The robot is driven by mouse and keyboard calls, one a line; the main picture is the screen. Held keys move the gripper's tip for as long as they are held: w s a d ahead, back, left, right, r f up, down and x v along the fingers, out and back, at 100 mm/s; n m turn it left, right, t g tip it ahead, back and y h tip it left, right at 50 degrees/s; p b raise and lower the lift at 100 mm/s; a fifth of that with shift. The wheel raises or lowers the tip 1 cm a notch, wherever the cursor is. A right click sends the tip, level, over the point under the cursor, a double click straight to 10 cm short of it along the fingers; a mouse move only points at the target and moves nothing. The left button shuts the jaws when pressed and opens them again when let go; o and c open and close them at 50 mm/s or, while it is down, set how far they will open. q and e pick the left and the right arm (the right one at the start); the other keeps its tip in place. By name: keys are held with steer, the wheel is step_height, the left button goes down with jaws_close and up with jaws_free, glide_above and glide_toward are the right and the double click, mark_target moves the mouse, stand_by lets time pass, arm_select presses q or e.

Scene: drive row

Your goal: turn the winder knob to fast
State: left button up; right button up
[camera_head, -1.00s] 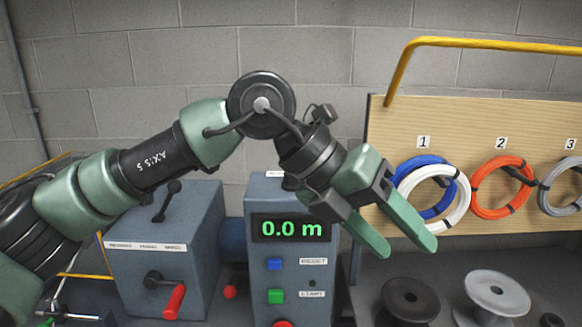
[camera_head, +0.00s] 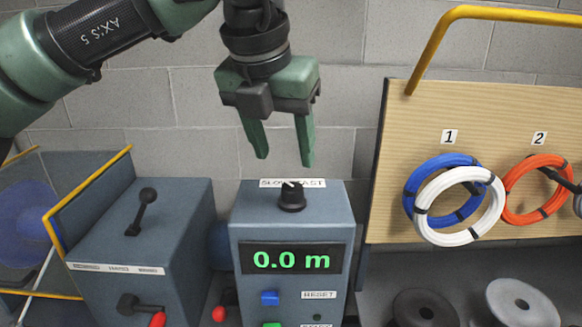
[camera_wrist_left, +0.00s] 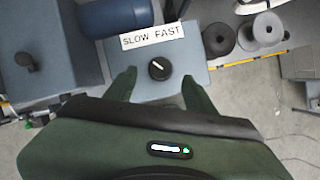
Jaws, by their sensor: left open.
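The winder knob (camera_head: 292,197) is a small black round knob on top of the blue-grey control box (camera_head: 240,213). A white SLOW FAST label (camera_head: 318,183) lies behind it. In the left wrist view the knob (camera_wrist_left: 159,70) has a white pointer mark aimed up and left, toward SLOW on the label (camera_wrist_left: 152,36). My left gripper (camera_head: 285,160) is open and empty, fingers pointing down above the knob and apart from it. In the left wrist view the knob sits between the green fingertips (camera_wrist_left: 159,79). My right gripper is not in view.
The box display (camera_head: 290,258) reads 0.0 m, above a blue button (camera_head: 270,298). A lever box (camera_head: 150,235) stands left with a black lever (camera_head: 142,210). A board (camera_head: 400,150) with coiled cables is right, spools (camera_head: 522,300) below it. A block wall is behind.

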mark_target(292, 187)
arm_select(q)
steer(key=x, duration=0.2)
steer(key=s+p+x, duration=0.1)
steer(key=x, duration=0.1)
steer(key=shift+d+f, duration=0.1)
steer(key=shift+f, duration=0.1)
steer(key=shift+w+p+x, duration=0.25)
steer(key=shift+p+x, duration=0.2)
steer(key=shift+x, duration=0.65)
steer(key=shift+w+f, duration=0.15)
steer(key=shift+f, duration=0.05)
jaws_close()
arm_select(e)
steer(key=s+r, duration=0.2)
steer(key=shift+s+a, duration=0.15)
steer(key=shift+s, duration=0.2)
